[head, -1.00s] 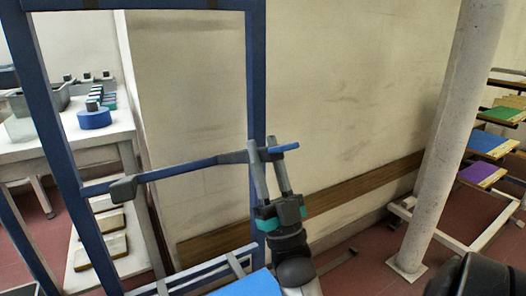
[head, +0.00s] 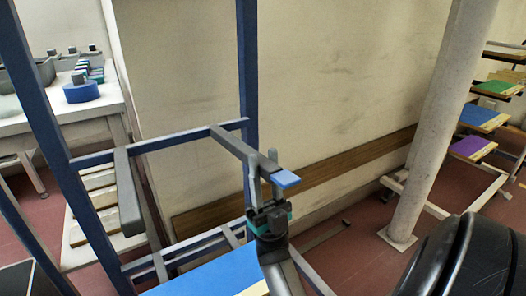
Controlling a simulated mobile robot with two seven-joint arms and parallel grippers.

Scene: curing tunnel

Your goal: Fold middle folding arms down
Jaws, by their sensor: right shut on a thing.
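A blue-framed rack (head: 248,60) stands in front of me. Two grey folding arms come off its middle blue crossbar (head: 165,143). The right folding arm (head: 238,147) sticks out toward me, sloping down in the picture to a blue end piece (head: 286,179). My right gripper (head: 264,177) reaches up from below and is shut on this arm near the blue end. The left folding arm (head: 129,195) extends toward me from the left part of the crossbar, with no gripper on it. My left gripper is not in view.
A blue board (head: 215,276) lies on lower grey arms just below my right gripper. A pale pillar (head: 437,130) stands at right, before a rack with coloured boards (head: 485,117). A white table (head: 85,108) is behind at left.

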